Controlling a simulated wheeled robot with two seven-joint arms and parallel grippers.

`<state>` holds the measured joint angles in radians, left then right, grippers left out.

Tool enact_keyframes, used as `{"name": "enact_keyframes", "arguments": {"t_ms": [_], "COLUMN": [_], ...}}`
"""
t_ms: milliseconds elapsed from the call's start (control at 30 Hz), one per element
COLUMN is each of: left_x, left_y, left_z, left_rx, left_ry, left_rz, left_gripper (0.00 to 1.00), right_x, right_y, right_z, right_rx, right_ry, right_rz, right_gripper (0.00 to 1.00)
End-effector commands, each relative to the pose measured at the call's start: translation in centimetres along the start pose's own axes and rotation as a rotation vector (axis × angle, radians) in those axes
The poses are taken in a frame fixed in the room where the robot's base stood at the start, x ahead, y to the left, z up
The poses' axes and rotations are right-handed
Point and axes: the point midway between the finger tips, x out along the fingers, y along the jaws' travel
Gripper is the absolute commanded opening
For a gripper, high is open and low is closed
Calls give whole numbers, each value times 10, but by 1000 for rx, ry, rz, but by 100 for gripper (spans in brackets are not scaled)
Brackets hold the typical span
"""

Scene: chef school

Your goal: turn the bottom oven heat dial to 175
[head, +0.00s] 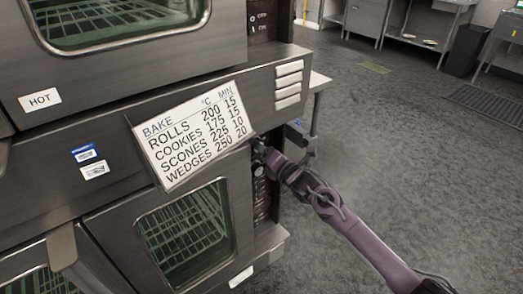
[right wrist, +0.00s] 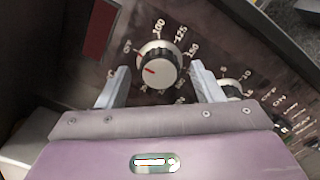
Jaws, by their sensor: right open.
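The heat dial (right wrist: 155,65), a round black knob with a silver face, sits on the lower oven's dark control panel. A short red mark on its face points left, toward the lower left of the scale. 100, 125 and 150 are readable around it; other numbers are hidden or too blurred. My right gripper (right wrist: 160,67) is open, with one finger on each side of the dial; I cannot tell whether they touch it. In the head view the right gripper (head: 260,147) is at the panel beside the chart, and the dial is not clearly visible. My left gripper is not in view.
A tilted bake chart (head: 195,132) hangs on the oven front, close to my right gripper; it lists cookies at 175. A smaller knob (right wrist: 230,88) and switches are right of the dial. The lower oven door (head: 185,235) is shut. The floor (head: 400,130) to the right is open.

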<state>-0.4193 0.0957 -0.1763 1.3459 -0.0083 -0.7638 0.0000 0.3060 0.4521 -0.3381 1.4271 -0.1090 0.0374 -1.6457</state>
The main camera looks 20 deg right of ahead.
Motion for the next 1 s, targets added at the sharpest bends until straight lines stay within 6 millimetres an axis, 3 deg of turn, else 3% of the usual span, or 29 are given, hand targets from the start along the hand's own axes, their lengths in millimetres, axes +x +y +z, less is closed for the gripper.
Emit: {"name": "enact_keyframes", "arguments": {"t_ms": [267,600,1000], "left_x": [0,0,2], "left_y": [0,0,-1], "left_z": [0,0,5], "left_rx": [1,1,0], "left_ry": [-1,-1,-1], "left_rz": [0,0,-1], "left_gripper": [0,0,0], "right_x": [2,1,1], "right_y": [0,0,0], "right_z": [0,0,0], "right_rx": [0,0,83], "right_ry": [1,0,0], "right_rz": [0,-1,-1], "right_gripper": [59,16,16]}}
